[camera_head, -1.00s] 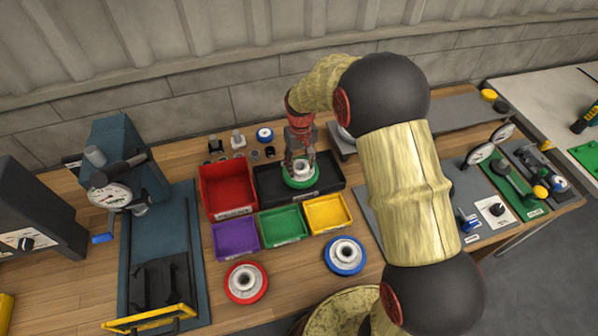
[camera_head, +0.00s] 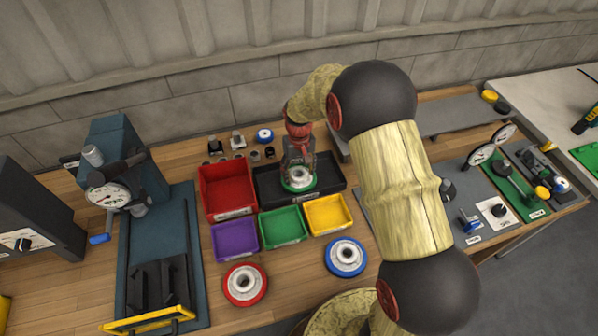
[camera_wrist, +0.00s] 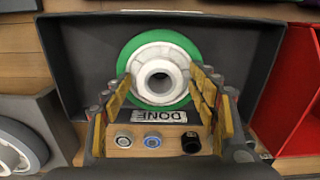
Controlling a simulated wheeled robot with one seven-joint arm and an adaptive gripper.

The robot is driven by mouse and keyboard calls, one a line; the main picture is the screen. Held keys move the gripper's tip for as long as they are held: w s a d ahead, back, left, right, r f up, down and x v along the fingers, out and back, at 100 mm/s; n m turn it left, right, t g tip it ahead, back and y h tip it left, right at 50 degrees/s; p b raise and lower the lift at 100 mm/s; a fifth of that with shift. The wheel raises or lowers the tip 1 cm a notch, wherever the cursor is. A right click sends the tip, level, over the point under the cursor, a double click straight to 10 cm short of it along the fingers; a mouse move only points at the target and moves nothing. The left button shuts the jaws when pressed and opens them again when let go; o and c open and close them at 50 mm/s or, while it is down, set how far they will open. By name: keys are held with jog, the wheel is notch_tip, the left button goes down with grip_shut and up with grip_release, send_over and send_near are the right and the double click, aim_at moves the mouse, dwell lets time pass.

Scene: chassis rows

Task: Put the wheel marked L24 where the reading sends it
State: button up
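A green-rimmed wheel (camera_head: 299,181) with a pale hub is at the black tray (camera_head: 331,186), whose label reads DONE in the wrist view. My gripper (camera_head: 299,174) is above the wheel, pointing down. In the wrist view my gripper (camera_wrist: 162,80) has one finger on each side of the hub of the green-rimmed wheel (camera_wrist: 128,57), and the fingertips appear to meet it. The wheel is low over or on the tray floor; I cannot tell which. No L24 mark is legible. A red-rimmed wheel (camera_head: 246,285) and a blue-rimmed wheel (camera_head: 345,257) lie on the table.
Red (camera_head: 226,212), purple (camera_head: 235,240), green (camera_head: 283,227) and yellow (camera_head: 327,215) bins surround the tray's left and front. Small parts stand behind it. A dial gauge (camera_head: 109,196) on a blue stand is at left. More fixtures occupy the right side.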

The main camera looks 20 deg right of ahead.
jog(key=shift+r, duration=0.1)
jog(key=s+r+t+p, duration=0.1)
jog(key=s+r, duration=0.1)
jog(key=r, duration=0.9)
jog(key=s+r+p, duration=0.2)
jog(key=s+r, duration=0.1)
jog(key=r, duration=0.8)
jog(key=s+r+t, duration=0.2)
jog(key=s+r, duration=0.3)
jog(key=s, duration=0.7)
jog(key=s+r+t, duration=0.2)
jog(key=s+r, duration=0.4)
jog(key=s, duration=0.7)
jog(key=shift+m+t, duration=0.3)
jog(key=shift+m, duration=0.1)
jog(key=shift+d, duration=0.1)
